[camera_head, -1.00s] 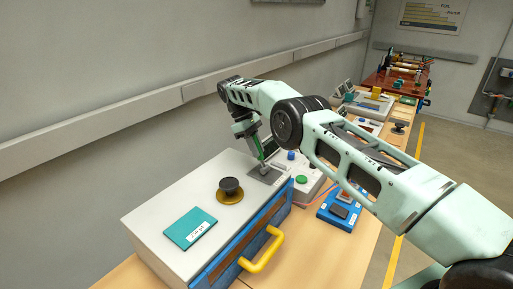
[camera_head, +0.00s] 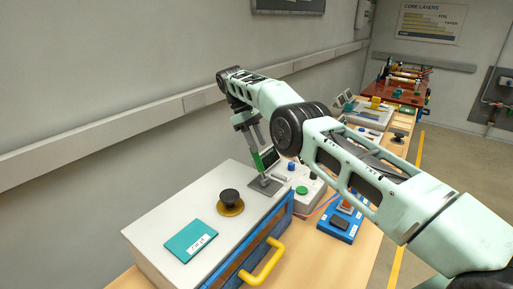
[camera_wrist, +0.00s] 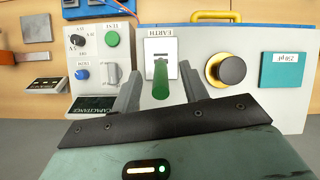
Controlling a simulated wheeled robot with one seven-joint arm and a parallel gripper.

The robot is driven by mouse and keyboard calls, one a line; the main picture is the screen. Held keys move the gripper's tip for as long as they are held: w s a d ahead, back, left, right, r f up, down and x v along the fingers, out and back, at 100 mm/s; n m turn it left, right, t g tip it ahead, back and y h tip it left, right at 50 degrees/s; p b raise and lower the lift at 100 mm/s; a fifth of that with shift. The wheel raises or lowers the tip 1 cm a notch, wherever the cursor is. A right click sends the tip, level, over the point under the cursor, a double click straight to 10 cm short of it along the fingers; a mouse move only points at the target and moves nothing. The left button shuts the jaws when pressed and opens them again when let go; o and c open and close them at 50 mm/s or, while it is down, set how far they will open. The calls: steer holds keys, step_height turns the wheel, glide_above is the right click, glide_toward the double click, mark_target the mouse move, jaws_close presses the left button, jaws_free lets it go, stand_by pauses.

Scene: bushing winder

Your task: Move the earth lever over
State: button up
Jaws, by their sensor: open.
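The earth lever (camera_head: 258,161) has a green handle and stands on a grey plate (camera_head: 263,187) on top of the white box. In the wrist view, the green handle (camera_wrist: 160,80) points toward me below a plate labelled EARTH (camera_wrist: 160,31). My gripper (camera_wrist: 161,82) is open, with one grey finger on each side of the handle and a gap showing at both sides. In the head view, my gripper (camera_head: 252,136) hangs just above and behind the handle. I cannot tell how deep the handle sits between the fingers.
A black knob on a yellow disc (camera_head: 231,201) and a teal labelled plate (camera_head: 191,241) share the box top. A yellow handle (camera_head: 263,264) sticks out in front. A control panel (camera_wrist: 97,50) with a green button and blue knob stands beside the box. The wall is close behind.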

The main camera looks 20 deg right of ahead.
steer(key=shift+r+p, duration=1.15)
steer(key=shift+r, duration=0.35)
steer(key=shift+a, duration=0.1)
steer(key=shift+a+b, duration=0.25)
steer(key=shift+b, duration=0.05)
steer(key=s+a+f+t+y+b, duration=0.1)
steer(key=s+a+t+y+b, duration=0.2)
steer(key=s+a+b, duration=1.15)
steer(key=s+d+f+b, duration=0.1)
steer(key=s+f, duration=0.3)
steer(key=s, duration=0.6)
steer(key=s+d+f+t+b, duration=0.1)
steer(key=s+f, duration=0.3)
steer(key=s, duration=0.7)
steer(key=s+d+f+m+b, duration=0.1)
steer(key=s+f+b, duration=0.1)
steer(key=s, duration=0.9)
steer(key=shift+d+f+t+y, duration=0.2)
steer(key=shift+f+t+y, duration=0.15)
steer(key=shift+f, duration=0.55)
